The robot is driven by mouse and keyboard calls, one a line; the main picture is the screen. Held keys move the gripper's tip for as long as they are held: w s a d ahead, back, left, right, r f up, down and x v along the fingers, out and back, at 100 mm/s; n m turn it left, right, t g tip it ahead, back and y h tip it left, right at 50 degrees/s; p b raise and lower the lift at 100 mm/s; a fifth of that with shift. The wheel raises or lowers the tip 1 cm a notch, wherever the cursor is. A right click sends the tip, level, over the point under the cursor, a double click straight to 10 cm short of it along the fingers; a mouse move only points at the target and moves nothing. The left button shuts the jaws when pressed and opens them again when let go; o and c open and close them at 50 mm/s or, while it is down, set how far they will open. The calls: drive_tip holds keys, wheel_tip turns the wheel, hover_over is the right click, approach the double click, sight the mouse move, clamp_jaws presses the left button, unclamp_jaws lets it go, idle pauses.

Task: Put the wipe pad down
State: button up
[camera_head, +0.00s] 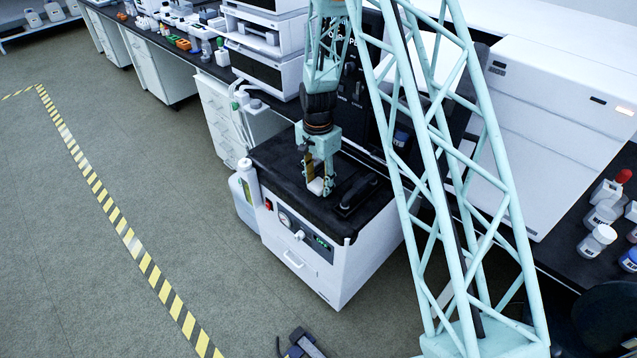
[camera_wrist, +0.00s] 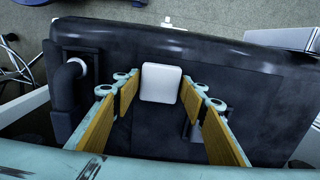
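The wipe pad (camera_wrist: 161,83) is a small white square with rounded corners. In the wrist view it lies on the black top (camera_wrist: 245,90) of a white cabinet unit. My gripper (camera_wrist: 168,90) is open, with a yellow-padded finger on each side of the pad and a visible gap to each. In the head view my gripper (camera_head: 319,179) points down close over the cabinet top, and the white pad (camera_head: 316,186) shows at its fingertips. Whether the pad rests fully on the surface is hard to tell.
A black handle-like part (camera_head: 357,194) sits on the cabinet top right of my gripper. A plastic bottle (camera_head: 247,184) stands at the cabinet's left side. White instruments stand behind, and bottles (camera_head: 598,240) are on the right bench. The floor at left is clear.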

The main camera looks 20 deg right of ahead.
sight(318, 184)
drive_tip(key=shift+o, duration=1.1)
drive_tip(key=shift+r, duration=0.15)
wheel_tip(318, 184, up, 12)
drive_tip(key=p, duration=0.2)
drive_tip(key=shift+p, duration=0.3)
idle(0.3)
